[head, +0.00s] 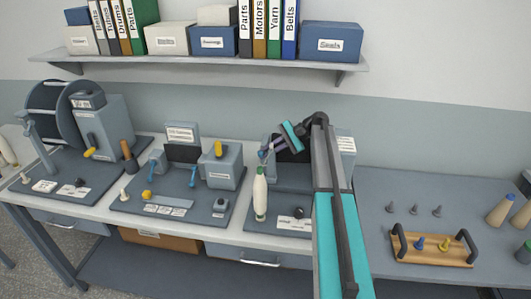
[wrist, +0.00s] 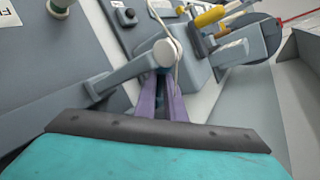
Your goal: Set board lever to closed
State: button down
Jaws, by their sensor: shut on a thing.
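My gripper (head: 265,152) reaches over the third board on the bench, beside a grey machine housing (head: 290,177). In the wrist view, its purple fingers (wrist: 162,82) are shut on a grey lever (wrist: 128,72) near its pale round knob (wrist: 167,52). The lever arm runs from the knob down to the left. The fingertips partly hide the place of contact. In the head view my arm covers much of this board, and I cannot make out the lever clearly or tell its set position.
A white bottle-shaped spool (head: 260,197) with a green top stands just in front of my gripper. Left are boards with a yellow-handled machine (head: 222,165) and blue levers (head: 193,177). Right is a wooden tray (head: 455,262) with bobbins. A shelf (head: 200,62) hangs above.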

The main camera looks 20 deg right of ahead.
jog(key=c, duration=1.8)
grip_release()
jog(key=shift+s+d, duration=0.15)
jog(key=shift+d, duration=0.25)
jog(key=shift+b+v, duration=2.5)
jog(key=shift+v, duration=4.1)
jog(key=shift+r, duration=0.1)
